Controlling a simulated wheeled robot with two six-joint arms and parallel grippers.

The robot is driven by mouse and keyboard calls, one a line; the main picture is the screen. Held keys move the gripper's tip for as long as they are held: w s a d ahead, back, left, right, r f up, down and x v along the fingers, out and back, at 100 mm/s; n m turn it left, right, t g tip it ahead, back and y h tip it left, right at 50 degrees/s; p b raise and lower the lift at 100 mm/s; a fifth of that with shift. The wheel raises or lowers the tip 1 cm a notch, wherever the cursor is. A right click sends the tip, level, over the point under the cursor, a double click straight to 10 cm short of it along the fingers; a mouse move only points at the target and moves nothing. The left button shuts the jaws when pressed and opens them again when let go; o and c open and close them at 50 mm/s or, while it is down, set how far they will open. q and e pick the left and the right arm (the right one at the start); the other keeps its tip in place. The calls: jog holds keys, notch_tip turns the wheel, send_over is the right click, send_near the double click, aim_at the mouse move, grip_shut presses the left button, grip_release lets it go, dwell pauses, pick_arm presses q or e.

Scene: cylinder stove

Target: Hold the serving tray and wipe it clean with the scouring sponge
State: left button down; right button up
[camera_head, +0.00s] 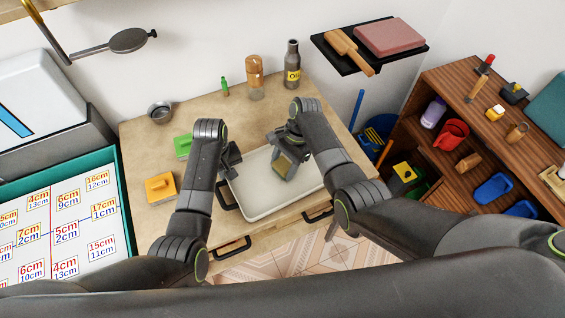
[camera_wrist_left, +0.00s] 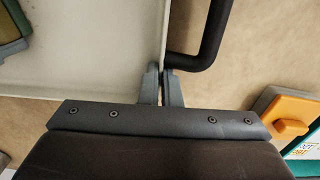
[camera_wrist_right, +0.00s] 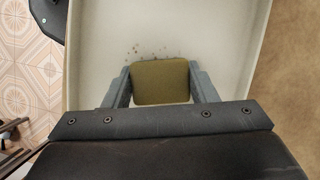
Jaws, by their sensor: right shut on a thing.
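The white serving tray (camera_head: 262,196) with black handles lies on the wooden counter. My left gripper (camera_head: 232,172) is at its left side; in the left wrist view the fingers (camera_wrist_left: 163,85) are close together on the tray rim (camera_wrist_left: 164,35), beside a black handle (camera_wrist_left: 205,45). My right gripper (camera_head: 285,155) is over the tray, its fingers (camera_wrist_right: 160,85) shut on the olive scouring sponge (camera_wrist_right: 160,82), which also shows in the head view (camera_head: 283,166). Small brown stains (camera_wrist_right: 146,50) lie on the tray just beyond the sponge. Whether the sponge touches the tray is unclear.
A metal bowl (camera_head: 160,112), a spice jar (camera_head: 255,78) and an oil bottle (camera_head: 292,65) stand behind. A wooden shelf (camera_head: 455,110) is at right.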

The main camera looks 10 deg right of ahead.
jog(key=shift+s+d, duration=0.25)
jog(key=shift+s, duration=0.3)
jog(key=shift+s+d, duration=0.2)
jog(key=shift+s, duration=0.3)
jog(key=shift+r, duration=4.05)
jog(key=shift+d, duration=0.1)
